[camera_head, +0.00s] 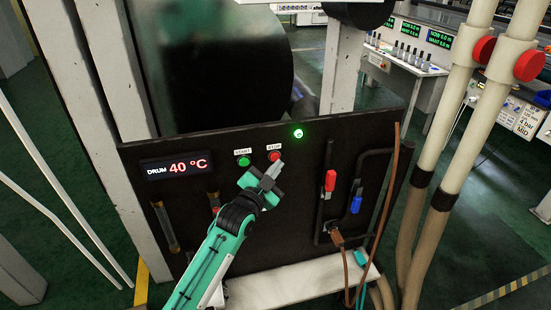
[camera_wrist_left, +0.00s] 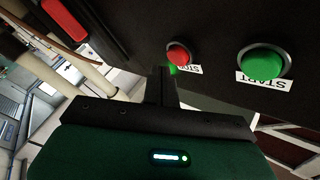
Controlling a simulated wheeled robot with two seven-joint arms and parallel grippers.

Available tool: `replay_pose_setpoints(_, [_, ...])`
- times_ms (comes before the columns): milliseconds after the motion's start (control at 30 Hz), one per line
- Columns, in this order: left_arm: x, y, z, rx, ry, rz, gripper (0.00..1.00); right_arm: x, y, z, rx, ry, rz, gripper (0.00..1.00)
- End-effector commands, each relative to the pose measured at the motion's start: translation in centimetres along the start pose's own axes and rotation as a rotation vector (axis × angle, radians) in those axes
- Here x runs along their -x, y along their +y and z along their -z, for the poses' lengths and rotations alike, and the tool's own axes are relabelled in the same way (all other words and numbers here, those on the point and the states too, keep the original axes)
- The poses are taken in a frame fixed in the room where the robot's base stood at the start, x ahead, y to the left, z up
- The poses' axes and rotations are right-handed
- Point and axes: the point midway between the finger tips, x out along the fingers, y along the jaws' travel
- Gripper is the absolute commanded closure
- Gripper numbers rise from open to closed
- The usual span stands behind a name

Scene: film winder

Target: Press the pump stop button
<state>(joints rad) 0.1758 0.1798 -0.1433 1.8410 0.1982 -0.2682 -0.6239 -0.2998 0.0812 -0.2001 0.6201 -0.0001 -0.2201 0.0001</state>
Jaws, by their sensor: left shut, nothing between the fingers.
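The red stop button (camera_head: 274,156) sits on the dark panel (camera_head: 300,220) under a small white label. The green start button (camera_head: 243,162) is to its left. My left gripper (camera_head: 279,166) is shut and empty, its fingertips just below and slightly right of the stop button in the head view. In the left wrist view the stop button (camera_wrist_left: 178,54) is just beyond the closed fingertips (camera_wrist_left: 162,72), slightly to their right, and the start button (camera_wrist_left: 263,64) is further right. I cannot tell whether the fingertips touch the panel. My right gripper is not in view.
A green lamp (camera_head: 298,133) glows at the panel's top edge. A display (camera_head: 177,168) reads DRUM 40 °C. A red-handled valve (camera_head: 330,181) and a blue-handled valve (camera_head: 356,201) are right of my gripper. Thick pale pipes (camera_head: 458,130) stand further right.

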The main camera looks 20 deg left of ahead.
Motion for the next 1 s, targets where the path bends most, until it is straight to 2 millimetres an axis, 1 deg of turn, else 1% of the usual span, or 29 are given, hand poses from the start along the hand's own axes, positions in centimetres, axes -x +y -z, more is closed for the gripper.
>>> replay_pose_setpoints(333, [0.00, 0.01, 0.00, 0.000, 0.000, 0.000, 1.00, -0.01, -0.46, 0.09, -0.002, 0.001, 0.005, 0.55])
replay_pose_setpoints(1000, [-0.13, -0.10, -0.09, -0.001, 0.000, 0.000, 1.00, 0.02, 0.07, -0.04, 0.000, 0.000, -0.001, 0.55])
